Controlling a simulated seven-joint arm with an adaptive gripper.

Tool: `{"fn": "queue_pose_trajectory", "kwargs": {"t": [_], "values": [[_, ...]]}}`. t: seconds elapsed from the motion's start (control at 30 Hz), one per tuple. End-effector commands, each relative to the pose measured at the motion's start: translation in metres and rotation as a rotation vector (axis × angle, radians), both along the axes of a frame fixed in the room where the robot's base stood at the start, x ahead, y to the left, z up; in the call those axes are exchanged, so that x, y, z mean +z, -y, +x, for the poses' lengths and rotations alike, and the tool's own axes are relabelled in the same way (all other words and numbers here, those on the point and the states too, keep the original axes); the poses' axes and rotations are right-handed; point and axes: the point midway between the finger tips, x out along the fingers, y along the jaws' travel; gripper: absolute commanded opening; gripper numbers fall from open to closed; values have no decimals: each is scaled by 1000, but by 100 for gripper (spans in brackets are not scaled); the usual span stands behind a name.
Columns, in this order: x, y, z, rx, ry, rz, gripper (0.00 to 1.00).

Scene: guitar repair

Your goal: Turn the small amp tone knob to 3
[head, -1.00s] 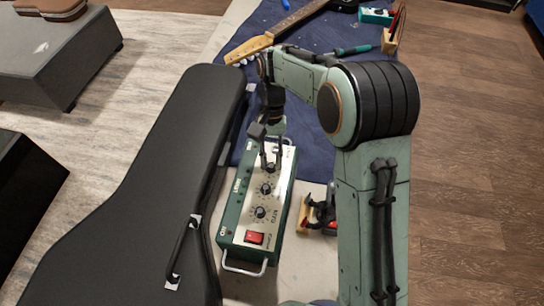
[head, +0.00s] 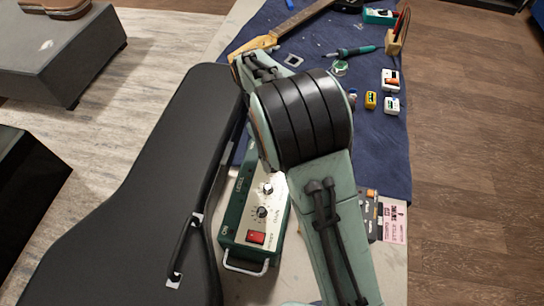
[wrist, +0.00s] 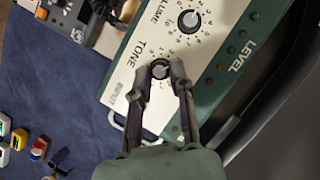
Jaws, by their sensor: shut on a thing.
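The small amp (head: 228,230) is a green box with a cream control panel, lying on the bench beside the black case. It fills the upper part of the wrist view (wrist: 214,92). The tone knob (wrist: 160,69) is small and round with a pale cap, next to the printed word TONE. My gripper (wrist: 161,71) is shut on this knob, one finger on each side. The fingers hide part of its scale, and I cannot read its setting. In the head view my arm hides the gripper and the tone knob. The volume knob (wrist: 189,20) sits farther along the panel.
The black guitar case (head: 130,190) lies close along the amp's left side. A blue mat (head: 310,75) holds a guitar neck (head: 300,18), a soldering iron (head: 350,51) and several small boxes. A red switch (head: 256,238) and metal handle (head: 245,268) are at the amp's near end.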

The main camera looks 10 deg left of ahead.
Motion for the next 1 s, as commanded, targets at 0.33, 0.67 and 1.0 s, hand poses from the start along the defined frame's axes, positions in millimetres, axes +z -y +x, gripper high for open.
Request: {"fn": "queue_pose_trajectory", "kwargs": {"t": [0.33,0.67,1.0], "values": [[-1,0,0,7,0,0,0],[-1,0,0,6,1,-1,46],[20,-7,7,6,4,3,46]]}}
